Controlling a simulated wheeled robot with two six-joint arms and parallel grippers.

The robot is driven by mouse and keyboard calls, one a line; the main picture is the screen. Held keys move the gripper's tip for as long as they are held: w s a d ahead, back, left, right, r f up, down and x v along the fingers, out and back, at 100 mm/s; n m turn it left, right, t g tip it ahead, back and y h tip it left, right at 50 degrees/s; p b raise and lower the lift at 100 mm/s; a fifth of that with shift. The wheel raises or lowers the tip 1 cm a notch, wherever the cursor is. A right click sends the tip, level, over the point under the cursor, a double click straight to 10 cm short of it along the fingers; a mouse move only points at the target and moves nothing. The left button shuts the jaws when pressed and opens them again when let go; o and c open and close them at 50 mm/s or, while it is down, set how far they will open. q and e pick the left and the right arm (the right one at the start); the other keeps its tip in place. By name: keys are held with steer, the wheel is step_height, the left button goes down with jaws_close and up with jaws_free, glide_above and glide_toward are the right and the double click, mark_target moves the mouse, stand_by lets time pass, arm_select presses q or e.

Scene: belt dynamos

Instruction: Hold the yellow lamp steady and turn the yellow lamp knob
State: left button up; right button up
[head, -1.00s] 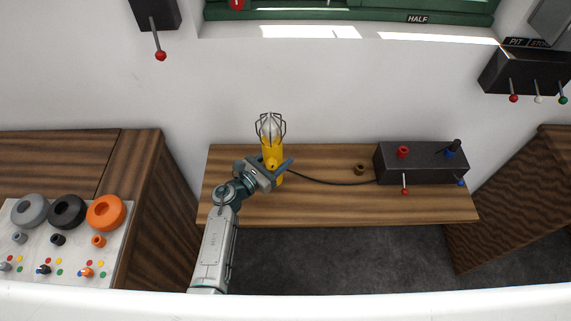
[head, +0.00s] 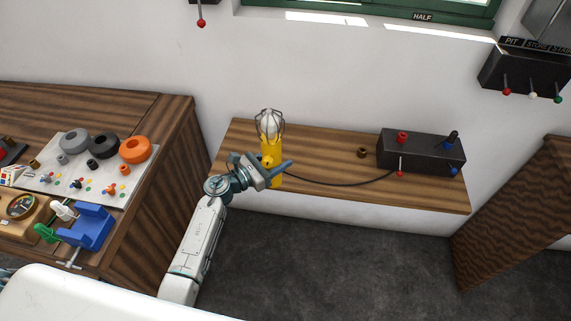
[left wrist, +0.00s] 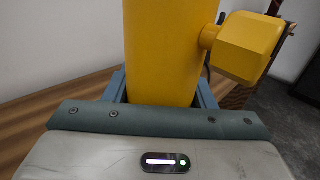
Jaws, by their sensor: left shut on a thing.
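The yellow lamp (head: 264,148) stands upright on the wooden shelf, with a wire cage around its bulb and a dark cable running right. My left gripper (head: 275,171) is shut around the lower part of its yellow body. In the left wrist view the lamp body (left wrist: 165,50) rises between the jaws of the left gripper (left wrist: 163,97). The faceted yellow knob (left wrist: 245,47) sticks out from the lamp's right side there, clear of the jaws. In the head view the gripper partly covers the lamp's lower part. My right gripper is not in view.
A black box (head: 420,152) with red and blue controls sits at the shelf's right, with a small brown knob (head: 362,152) left of it. A bench with a panel of rings (head: 135,149) and a blue vise (head: 88,228) stands at left. The wooden shelf (head: 330,185) is otherwise clear.

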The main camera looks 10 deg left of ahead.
arm_select(q)
steer(key=shift+s+r, duration=0.1)
steer(key=shift+s, duration=0.15)
steer(key=shift+w, duration=0.15)
steer(key=shift+w+f+b, duration=0.3)
steer(key=shift+w+b, duration=0.15)
steer(key=shift+b, duration=0.2)
steer(key=w+f+b, duration=0.3)
steer(key=w+b, duration=1)
steer(key=w, duration=0.2)
steer(key=shift+s+a+f, duration=0.1)
